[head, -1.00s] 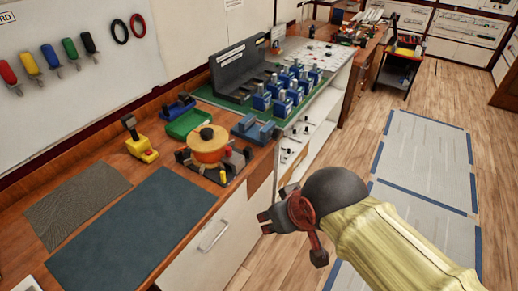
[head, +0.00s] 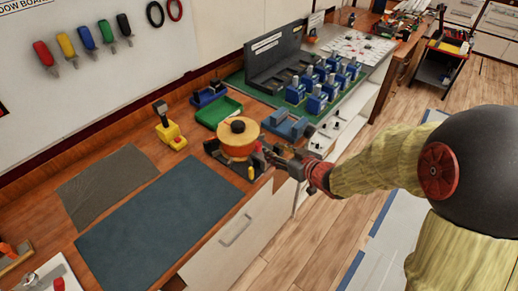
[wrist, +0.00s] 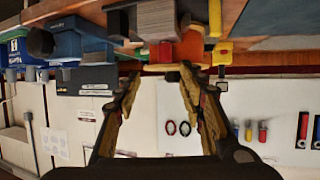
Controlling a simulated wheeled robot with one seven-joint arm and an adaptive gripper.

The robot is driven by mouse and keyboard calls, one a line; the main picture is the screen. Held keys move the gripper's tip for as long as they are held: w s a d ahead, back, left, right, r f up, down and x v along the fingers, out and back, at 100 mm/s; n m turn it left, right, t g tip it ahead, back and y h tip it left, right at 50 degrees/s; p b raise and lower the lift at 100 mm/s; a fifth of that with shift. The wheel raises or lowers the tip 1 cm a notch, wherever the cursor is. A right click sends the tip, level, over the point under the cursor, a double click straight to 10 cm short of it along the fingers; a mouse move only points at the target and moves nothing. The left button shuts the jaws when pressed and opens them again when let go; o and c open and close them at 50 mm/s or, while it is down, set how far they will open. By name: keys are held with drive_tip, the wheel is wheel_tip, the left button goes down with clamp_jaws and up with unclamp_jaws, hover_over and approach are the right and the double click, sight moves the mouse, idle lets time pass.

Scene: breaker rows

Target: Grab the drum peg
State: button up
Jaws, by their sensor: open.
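An orange drum with a black knob (head: 238,143) sits in a dark cradle on the wooden counter. A small yellow peg (head: 251,172) stands upright at the cradle's front right; I take it to be the drum peg. My gripper (head: 270,157) reaches in from the right, open and empty, its fingers beside the drum and cradle. In the upside-down wrist view, the drum (wrist: 187,48) shows beyond the open fingers (wrist: 162,78), partly covered, and a yellow upright (wrist: 214,17), likely the peg, is off to the right. I cannot tell whether anything touches.
A blue-grey block (head: 287,124) stands just right of the drum, with blue breakers (head: 316,100) beyond. A green tray (head: 217,112) and a yellow control box (head: 172,136) lie behind and left. A dark mat (head: 160,225) leaves clear room at the front left.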

sight(261, 146)
drive_tip(key=b+x, duration=0.1)
drive_tip(key=x, duration=0.1)
drive_tip(key=b+x, duration=0.1)
drive_tip(key=x, duration=0.2)
drive_tip(key=b+x, duration=0.1)
drive_tip(key=x, duration=0.2)
drive_tip(key=shift+s+a+f, duration=0.15)
drive_tip(key=shift+a+f, duration=0.05)
drive_tip(key=shift+a, duration=0.25)
drive_tip(key=shift+r+y, duration=0.15)
drive_tip(key=shift+y, duration=0.15)
drive_tip(key=shift+c, duration=1.1)
drive_tip(key=c, duration=0.7)
clamp_jaws()
